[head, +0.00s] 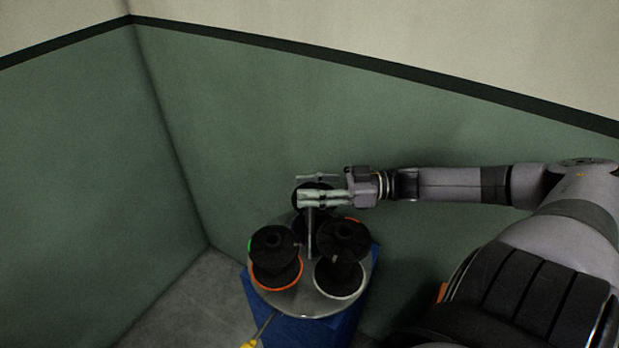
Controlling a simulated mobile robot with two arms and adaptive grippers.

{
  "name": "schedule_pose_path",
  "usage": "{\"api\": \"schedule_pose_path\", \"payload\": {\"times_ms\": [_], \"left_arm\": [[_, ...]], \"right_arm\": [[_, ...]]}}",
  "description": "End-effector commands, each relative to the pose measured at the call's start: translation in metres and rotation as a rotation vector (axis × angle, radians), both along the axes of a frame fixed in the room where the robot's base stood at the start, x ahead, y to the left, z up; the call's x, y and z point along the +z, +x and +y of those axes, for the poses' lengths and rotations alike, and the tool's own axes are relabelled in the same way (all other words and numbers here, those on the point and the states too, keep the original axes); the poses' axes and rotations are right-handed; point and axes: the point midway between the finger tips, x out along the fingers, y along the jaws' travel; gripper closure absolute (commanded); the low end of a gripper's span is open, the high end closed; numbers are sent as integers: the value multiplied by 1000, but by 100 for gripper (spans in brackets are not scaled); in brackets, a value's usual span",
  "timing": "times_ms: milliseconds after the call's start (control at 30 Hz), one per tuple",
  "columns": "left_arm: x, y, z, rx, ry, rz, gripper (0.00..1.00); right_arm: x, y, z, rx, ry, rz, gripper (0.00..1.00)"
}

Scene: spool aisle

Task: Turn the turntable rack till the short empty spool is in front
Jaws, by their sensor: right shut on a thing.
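The turntable rack is a round grey plate (306,300) on a blue stand, with black spools standing on it around a thin upright post (310,236). The front left spool (273,241) stands over an orange ring. The front right spool (343,240) stands over a white ring and looks taller. My right gripper (318,188) reaches in from the right at the back of the rack, its fingers shut on the back spool (300,228), which they partly hide. I cannot tell which spool is the short empty one. My left gripper is out of view.
A thin rod with a yellow end (249,344) sticks out at the rack's front left. Green walls (90,160) meet in a corner behind the rack. Grey floor (185,305) is clear to the left. My right arm fills the right side.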

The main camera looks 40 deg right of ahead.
Motion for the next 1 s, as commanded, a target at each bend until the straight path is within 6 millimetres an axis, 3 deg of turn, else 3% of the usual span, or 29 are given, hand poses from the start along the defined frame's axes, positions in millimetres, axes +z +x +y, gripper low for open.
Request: {"api": "schedule_pose_path", "payload": {"times_ms": [467, 500, 800, 1000], "left_arm": [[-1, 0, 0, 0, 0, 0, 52], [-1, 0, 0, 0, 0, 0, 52], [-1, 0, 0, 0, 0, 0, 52], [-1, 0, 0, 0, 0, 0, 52]], "right_arm": [[0, 0, 0, 7, -2, -1, 100], [0, 0, 0, 7, -1, 0, 62], [0, 0, 0, 6, 0, 0, 42], [0, 0, 0, 6, 0, 0, 42]]}}
